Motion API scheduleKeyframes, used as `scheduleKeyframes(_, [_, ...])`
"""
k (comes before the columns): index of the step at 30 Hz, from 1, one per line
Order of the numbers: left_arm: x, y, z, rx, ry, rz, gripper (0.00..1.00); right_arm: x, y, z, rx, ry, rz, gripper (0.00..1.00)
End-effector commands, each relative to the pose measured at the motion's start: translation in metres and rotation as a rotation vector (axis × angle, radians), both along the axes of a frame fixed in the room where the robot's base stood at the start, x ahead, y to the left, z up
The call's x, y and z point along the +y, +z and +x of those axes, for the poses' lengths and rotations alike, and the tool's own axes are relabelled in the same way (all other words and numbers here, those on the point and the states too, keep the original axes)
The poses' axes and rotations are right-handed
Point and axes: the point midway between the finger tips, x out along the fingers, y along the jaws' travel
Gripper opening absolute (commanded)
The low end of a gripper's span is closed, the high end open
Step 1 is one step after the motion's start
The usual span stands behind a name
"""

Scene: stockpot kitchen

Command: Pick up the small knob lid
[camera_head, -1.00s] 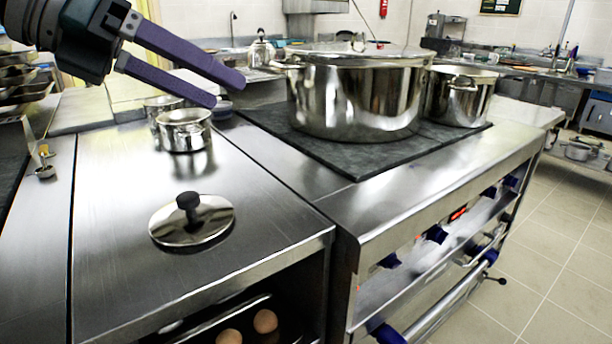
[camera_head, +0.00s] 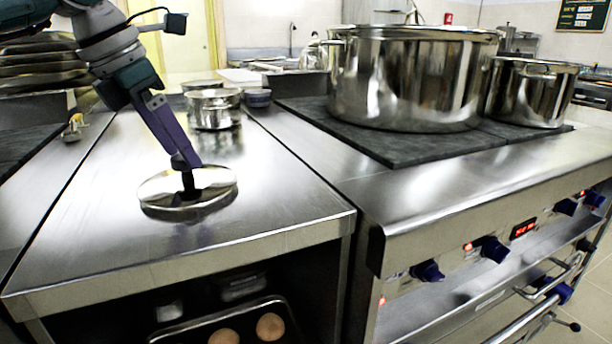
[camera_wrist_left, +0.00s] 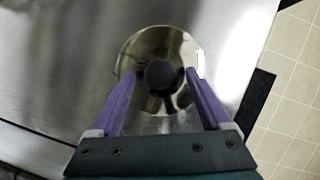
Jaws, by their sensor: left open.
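The small knob lid (camera_head: 215,192) is a shiny round metal lid with a black knob. It lies on the steel counter (camera_head: 100,215) left of the stove. My left gripper (camera_head: 187,164) points down at the knob from above, and its purple fingers partly hide the knob in the head view. In the left wrist view the lid (camera_wrist_left: 150,45) lies below the open fingers (camera_wrist_left: 160,76), and the black knob (camera_wrist_left: 161,74) shows between the fingertips with space on both sides. My right gripper is not in view.
A small steel pot (camera_head: 214,112) stands behind the lid, with a small bowl (camera_head: 257,98) beside it. A large stockpot (camera_head: 405,80) and a smaller pot (camera_head: 530,92) stand on the stove at right. A tray of eggs (camera_head: 270,326) is on the shelf below the counter's front edge.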

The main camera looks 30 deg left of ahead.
Motion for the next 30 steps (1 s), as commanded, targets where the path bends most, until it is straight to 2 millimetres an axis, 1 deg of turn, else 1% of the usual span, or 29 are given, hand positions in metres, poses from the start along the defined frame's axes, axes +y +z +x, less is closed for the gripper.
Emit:
scheduleKeyframes(1, [-0.001, -0.009, 0.003, 0.001, 0.000, -0.002, 0.81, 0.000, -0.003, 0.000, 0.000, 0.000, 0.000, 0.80])
scheduleKeyframes(4, [-0.002, -0.020, 0.007, 0.001, -0.001, -0.002, 0.81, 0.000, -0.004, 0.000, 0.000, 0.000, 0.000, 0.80])
scheduleKeyframes(7, [-0.003, -0.023, 0.009, -0.001, -0.001, 0.000, 0.81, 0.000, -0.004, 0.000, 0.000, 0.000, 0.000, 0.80])
scheduleKeyframes(13, [-0.002, -0.023, 0.009, -0.001, -0.001, 0.000, 0.80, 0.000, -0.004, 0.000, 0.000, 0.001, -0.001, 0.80])
scheduleKeyframes(30, [-0.002, -0.022, 0.009, -0.001, -0.001, 0.000, 0.16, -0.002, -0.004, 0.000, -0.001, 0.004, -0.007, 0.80])
